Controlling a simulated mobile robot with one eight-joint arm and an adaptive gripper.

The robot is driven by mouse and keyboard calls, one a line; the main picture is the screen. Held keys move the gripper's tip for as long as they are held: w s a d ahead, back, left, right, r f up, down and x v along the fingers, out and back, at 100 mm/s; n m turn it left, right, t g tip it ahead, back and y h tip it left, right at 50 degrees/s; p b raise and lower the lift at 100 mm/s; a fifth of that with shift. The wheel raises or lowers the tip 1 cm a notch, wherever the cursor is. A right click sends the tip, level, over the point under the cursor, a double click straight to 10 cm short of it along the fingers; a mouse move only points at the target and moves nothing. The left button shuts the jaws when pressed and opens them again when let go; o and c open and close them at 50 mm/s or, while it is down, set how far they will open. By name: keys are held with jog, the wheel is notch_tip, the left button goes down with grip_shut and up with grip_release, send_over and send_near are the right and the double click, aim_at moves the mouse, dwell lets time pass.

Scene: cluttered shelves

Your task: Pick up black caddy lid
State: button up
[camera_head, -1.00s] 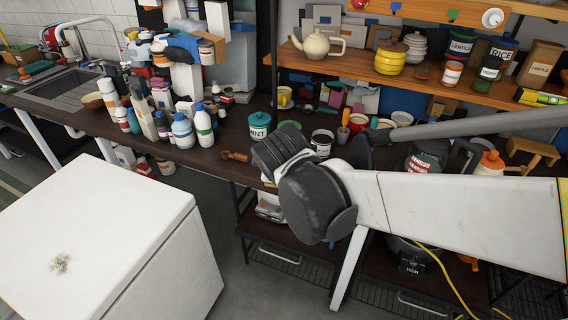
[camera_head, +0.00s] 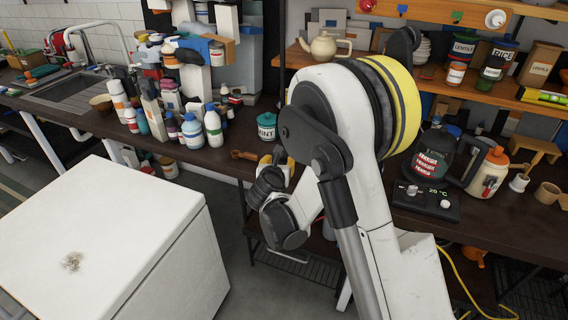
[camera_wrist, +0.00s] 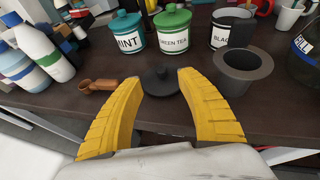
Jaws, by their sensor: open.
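The black caddy lid (camera_wrist: 161,81) is a dark round disc with a knob, lying on the brown counter in the wrist view. My gripper (camera_wrist: 160,76) is open, with its yellow fingers on either side of the lid and the tips close to its sides. I cannot tell whether they touch it. A white caddy marked "BLA..." (camera_wrist: 231,30) stands behind to the right with no lid on. In the head view my gripper (camera_head: 276,160) is at the counter's front edge, and my arm hides the lid.
The mint caddy (camera_wrist: 126,32) and green tea caddy (camera_wrist: 171,30) stand behind the lid, both lidded. A brown wooden scoop (camera_wrist: 98,85) lies left, and a dark flared pot (camera_wrist: 243,66) stands right. White bottles (camera_wrist: 42,48) stand at far left. A shelf (camera_head: 470,85) hangs above the counter.

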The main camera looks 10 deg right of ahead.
jog(key=b+x, duration=0.3)
jog(key=x, duration=0.4)
jog(key=shift+w+d+f, duration=0.1)
jog(key=shift+d+f, duration=0.1)
jog(key=shift+f, duration=0.1)
jog(key=shift+r, duration=0.15)
grip_shut()
